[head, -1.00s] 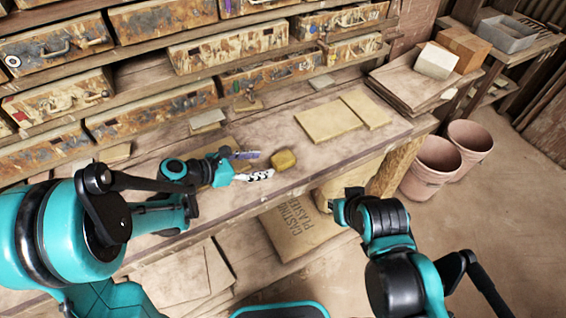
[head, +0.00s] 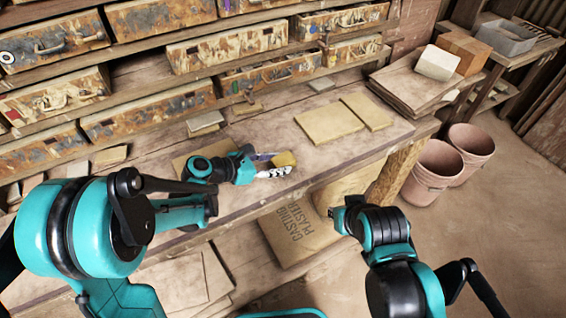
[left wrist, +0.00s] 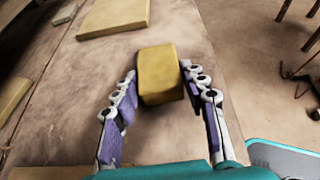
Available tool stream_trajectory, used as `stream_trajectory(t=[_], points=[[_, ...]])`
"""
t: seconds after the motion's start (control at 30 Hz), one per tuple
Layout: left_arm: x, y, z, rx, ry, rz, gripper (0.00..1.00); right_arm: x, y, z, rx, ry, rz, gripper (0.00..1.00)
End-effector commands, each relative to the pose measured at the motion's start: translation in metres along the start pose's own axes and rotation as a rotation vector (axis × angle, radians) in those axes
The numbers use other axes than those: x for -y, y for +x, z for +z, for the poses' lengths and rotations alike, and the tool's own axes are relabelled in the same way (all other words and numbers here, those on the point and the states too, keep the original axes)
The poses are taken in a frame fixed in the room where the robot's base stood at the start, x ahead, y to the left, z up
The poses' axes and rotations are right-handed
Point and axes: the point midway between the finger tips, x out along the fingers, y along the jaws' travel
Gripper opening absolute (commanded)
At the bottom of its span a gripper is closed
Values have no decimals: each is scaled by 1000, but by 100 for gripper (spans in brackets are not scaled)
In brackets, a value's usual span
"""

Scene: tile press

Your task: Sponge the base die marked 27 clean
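A yellow sponge block (head: 284,159) lies on the workbench near its front edge. In the left wrist view the sponge (left wrist: 160,74) sits between the fingertips of my left gripper (left wrist: 158,85). The fingers are spread, one on each side of it; whether they touch it is hard to tell. In the head view my left gripper (head: 274,163) reaches in from the left, low over the bench. My right gripper (head: 340,217) is in front of the bench; its fingers cannot be made out. No die with a readable 27 shows.
Flat tan slabs (head: 329,124) lie on the bench beyond the sponge. Worn drawers (head: 228,47) line the back. Stacked boards (head: 415,84) with blocks stand at the bench's right end. Pink buckets (head: 434,170) and a casting plaster bag (head: 302,230) stand below.

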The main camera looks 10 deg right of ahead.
Motion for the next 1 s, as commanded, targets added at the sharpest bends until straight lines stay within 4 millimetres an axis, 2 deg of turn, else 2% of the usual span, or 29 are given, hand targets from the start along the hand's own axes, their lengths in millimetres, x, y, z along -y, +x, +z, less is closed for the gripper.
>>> stream_trajectory(t=[0.03, 0.07, 0.33, 1.0], points=[[0, 0, 0, 0, 0, 0, 22, 0, 0, 0, 0, 0, 0, 16], [0, 0, 0, -1, 0, 0, 17, 0, 0, 0, 0, 0, 0, 16], [0, -2, 4, -1, 0, 0, 17, 0, -3, -2, 0, 0, 0, 16], [0, -26, 54, 0, 0, 0, 17, 0, -38, -27, 0, 0, 0, 16]])
